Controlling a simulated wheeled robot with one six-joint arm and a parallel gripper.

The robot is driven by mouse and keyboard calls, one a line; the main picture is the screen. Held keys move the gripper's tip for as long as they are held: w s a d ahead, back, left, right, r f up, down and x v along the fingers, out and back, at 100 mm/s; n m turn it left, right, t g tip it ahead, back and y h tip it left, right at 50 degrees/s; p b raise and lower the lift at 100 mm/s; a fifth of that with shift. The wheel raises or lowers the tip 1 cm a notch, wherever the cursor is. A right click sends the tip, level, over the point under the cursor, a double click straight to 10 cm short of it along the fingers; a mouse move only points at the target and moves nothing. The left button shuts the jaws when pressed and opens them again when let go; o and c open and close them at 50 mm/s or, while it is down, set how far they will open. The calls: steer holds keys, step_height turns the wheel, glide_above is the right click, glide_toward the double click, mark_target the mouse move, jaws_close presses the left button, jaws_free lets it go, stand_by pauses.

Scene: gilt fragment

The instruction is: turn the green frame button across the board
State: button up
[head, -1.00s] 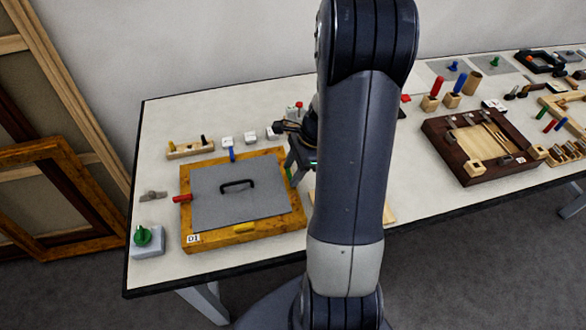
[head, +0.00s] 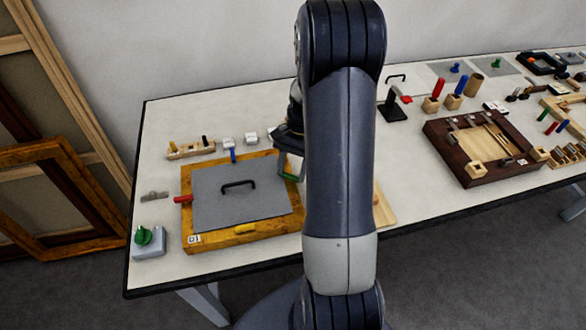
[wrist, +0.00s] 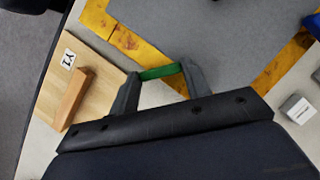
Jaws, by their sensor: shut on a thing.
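The gilt frame (head: 205,238) lies flat on the table with a grey board (head: 225,208) in it. The board has a black handle (head: 239,184). The green button (head: 290,177) is at the frame's right side; in the wrist view the green button (wrist: 160,72) sits between the two fingertips, at an angle to the frame bar. My gripper (wrist: 162,74) is shut on it, one finger at each end. In the head view my gripper (head: 289,165) is partly hidden by my arm. How far the button reaches over the board is unclear.
Red (head: 183,199), yellow (head: 244,229) and blue (head: 232,155) buttons sit on the other frame sides. A grey box with a green knob (head: 143,236) stands at front left. A wooden board marked Y1 (wrist: 66,95) lies beside the frame. White blocks (head: 251,138) stand behind.

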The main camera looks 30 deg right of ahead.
steer(key=n+g+h, duration=0.1)
steer(key=n, duration=0.2)
steer(key=shift+w+a+n, duration=0.1)
steer(key=shift+w+n, duration=0.05)
steer(key=shift+n, duration=0.25)
steer(key=shift+a+n+g+h, duration=0.15)
steer(key=shift+n+h, duration=0.25)
steer(key=shift+n, duration=0.55)
steer(key=shift+d+n+g+h, duration=0.15)
steer(key=shift+n+h, duration=0.25)
steer(key=shift+n, duration=0.55)
steer(key=shift+a+b, duration=0.15)
steer(key=shift+b, duration=0.15)
steer(key=o, duration=1)
steer(key=b+v, duration=0.1)
steer(key=v, duration=1)
steer(key=shift+w, duration=0.1)
steer(key=shift+f, duration=0.1)
